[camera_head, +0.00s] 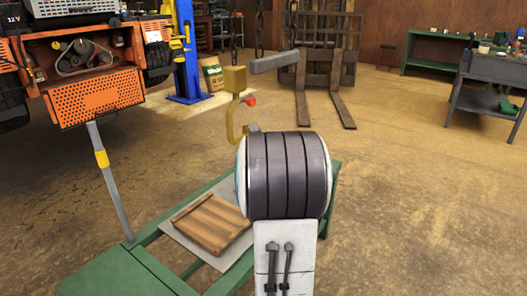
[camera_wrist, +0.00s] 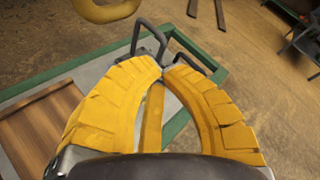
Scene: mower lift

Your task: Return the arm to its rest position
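My arm (camera_head: 288,175) stands in the front middle of the head view, with its dark ribbed joint towards me. It hides my gripper there. In the wrist view my gripper (camera_wrist: 167,68) shows two thick yellow fingers whose tips come close together. A narrow yellow bar shows between the fingers, and I cannot tell what it belongs to. Dark metal loops lie at or just beyond the fingertips. I cannot tell whether the fingers grip anything. A yellow hook (camera_head: 232,118) hangs on a chain just behind my arm, and a yellow curved piece, likely this hook, shows at the wrist view's top edge (camera_wrist: 105,10).
A green frame table (camera_head: 150,262) with a wooden board (camera_head: 212,222) stands below my arm. An orange mower (camera_head: 95,98) is raised at left, with a grey prop (camera_head: 108,180) under it. Forklift forks (camera_head: 340,108) are behind. Workbenches (camera_head: 490,75) stand at right. Floor at right is clear.

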